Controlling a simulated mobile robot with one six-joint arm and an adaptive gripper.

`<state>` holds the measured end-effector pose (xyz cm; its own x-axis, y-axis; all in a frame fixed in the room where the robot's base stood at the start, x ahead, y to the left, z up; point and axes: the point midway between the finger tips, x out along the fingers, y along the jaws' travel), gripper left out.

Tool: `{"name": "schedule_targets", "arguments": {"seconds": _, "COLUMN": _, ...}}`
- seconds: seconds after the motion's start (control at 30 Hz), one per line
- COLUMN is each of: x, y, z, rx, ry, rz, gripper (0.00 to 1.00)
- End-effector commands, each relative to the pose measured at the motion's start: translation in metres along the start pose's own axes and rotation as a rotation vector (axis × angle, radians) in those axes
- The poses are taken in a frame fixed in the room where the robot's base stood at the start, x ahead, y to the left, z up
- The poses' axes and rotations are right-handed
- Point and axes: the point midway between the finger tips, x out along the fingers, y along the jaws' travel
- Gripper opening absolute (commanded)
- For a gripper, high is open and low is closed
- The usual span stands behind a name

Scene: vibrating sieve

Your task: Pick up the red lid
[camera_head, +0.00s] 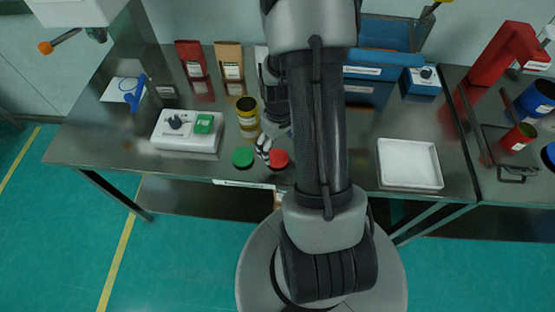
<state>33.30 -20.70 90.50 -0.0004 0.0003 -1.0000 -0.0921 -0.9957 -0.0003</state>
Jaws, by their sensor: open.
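The red lid (279,159) lies on the steel table near its front edge, just left of my arm. My gripper (264,150) is low over the table, close to the lid's upper left side, between it and the green lid (243,157). The gripper is open; the lid lies at its right side and nothing shows between the fingers. My arm hides the table to the right of the red lid. Whether a finger touches the lid cannot be told.
A yellow can (248,116) stands behind the gripper. A white device (186,131) with a green block is at left. A white tray (410,164) lies right of my arm. Red and tan packets (191,59) stand at the back. The table's front edge is just below the lids.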

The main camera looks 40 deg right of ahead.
Motion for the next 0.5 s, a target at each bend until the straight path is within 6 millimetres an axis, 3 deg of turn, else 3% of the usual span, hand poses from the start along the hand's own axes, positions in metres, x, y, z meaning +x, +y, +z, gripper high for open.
{"name": "schedule_targets", "arguments": {"seconds": 0.17, "x": 0.011, "y": -0.001, "z": 0.0, "rx": 0.0, "ry": -0.001, "rz": -0.001, "gripper": 0.83}}
{"name": "schedule_targets", "arguments": {"seconds": 0.4, "x": 0.047, "y": -0.003, "z": -0.001, "rx": 0.0, "ry": -0.002, "rz": -0.001, "gripper": 0.83}}
{"name": "schedule_targets", "arguments": {"seconds": 0.5, "x": 0.054, "y": -0.003, "z": -0.002, "rx": 0.0, "ry": -0.001, "rz": 0.0, "gripper": 0.83}}
